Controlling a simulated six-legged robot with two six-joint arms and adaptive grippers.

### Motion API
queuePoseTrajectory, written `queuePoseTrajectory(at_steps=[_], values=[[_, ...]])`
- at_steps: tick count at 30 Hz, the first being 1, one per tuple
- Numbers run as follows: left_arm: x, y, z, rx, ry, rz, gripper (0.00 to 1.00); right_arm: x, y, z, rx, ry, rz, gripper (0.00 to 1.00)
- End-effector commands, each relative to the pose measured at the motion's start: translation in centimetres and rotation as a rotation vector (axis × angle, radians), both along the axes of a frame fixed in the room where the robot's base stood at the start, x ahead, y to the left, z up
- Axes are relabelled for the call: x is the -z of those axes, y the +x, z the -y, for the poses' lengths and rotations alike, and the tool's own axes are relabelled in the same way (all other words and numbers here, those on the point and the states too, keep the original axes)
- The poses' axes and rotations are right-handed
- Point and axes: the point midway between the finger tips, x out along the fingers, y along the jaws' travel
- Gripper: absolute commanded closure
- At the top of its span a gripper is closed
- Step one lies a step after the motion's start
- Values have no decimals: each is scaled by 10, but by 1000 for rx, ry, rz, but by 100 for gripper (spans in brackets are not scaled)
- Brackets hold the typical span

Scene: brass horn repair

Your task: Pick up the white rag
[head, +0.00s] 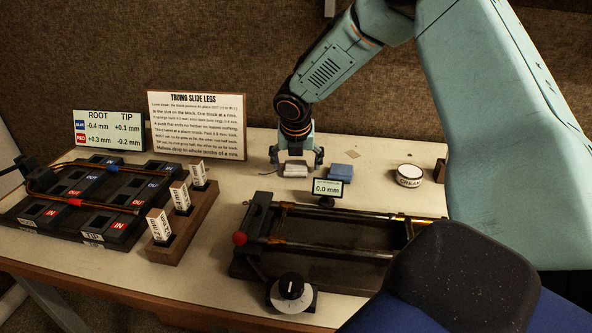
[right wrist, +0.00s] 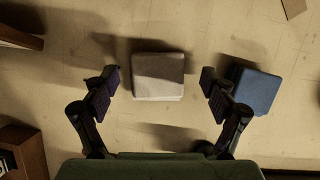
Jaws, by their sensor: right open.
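The white rag (head: 295,169) lies folded on the bench top, toward the back, in the head view. It also shows in the right wrist view (right wrist: 158,77) as a pale folded square. My right gripper (head: 296,163) is over the rag, pointing down. In the right wrist view its two fingers (right wrist: 160,85) are open, one on each side of the rag, with gaps between them and its edges. My left gripper is in neither view.
A blue folded cloth (head: 341,172) lies just right of the rag, close to the right finger in the wrist view (right wrist: 256,90). A small display (head: 327,188) and the slide fixture (head: 335,246) stand in front. A cream tin (head: 409,175) sits farther right.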

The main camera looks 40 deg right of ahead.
Motion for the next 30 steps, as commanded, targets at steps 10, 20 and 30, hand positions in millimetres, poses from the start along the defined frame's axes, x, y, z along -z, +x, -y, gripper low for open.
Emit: queuePoseTrajectory(at_steps=[10, 20, 30], values=[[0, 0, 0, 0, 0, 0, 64, -1, 2, -1, -2, -1, 0, 36], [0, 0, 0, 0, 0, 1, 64, 0, 1, -1, -1, -1, -1, 64], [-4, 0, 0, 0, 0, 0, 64, -13, 2, -1, -1, -2, 1, 64]])
